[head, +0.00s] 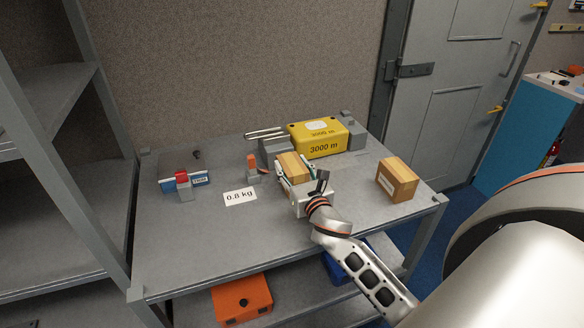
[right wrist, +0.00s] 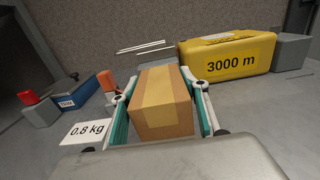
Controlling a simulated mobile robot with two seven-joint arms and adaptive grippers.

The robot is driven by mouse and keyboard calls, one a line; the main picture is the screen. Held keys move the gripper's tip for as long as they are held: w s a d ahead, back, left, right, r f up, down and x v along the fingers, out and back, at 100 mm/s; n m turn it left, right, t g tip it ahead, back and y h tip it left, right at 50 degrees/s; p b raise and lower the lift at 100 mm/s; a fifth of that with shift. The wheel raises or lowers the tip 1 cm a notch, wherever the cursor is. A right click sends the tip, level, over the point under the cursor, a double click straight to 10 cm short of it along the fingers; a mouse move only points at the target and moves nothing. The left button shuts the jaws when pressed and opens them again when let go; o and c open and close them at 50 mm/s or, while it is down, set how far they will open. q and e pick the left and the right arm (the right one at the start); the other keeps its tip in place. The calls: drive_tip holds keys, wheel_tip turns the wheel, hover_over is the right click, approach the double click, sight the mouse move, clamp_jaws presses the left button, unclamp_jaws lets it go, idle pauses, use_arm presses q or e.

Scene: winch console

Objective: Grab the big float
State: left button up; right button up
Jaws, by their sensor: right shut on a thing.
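The big float looks to be the yellow block (head: 320,139) marked "3000 m", at the back of the metal table (head: 225,235). It also shows in the right wrist view (right wrist: 228,52), held between grey blocks at its ends. My right gripper (head: 297,178) is in front of the float and apart from it. Its fingers are shut on a brown taped box (right wrist: 162,100), one on each side. The box also shows in the head view (head: 292,166), partly behind the gripper. I cannot tell whether it touches the table. My left gripper is not in view.
A second brown box (head: 397,179) stands at the table's right. A white "0.8 kg" label (head: 240,197) lies left of my gripper. An orange-topped grey block (head: 252,168) and a blue-and-red item (head: 184,182) stand left. The table's front left is clear.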

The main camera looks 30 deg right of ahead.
drive_tip(key=shift+f, duration=0.1)
drive_tip(key=o, duration=1.2)
drive_tip(key=shift+o, duration=0.2)
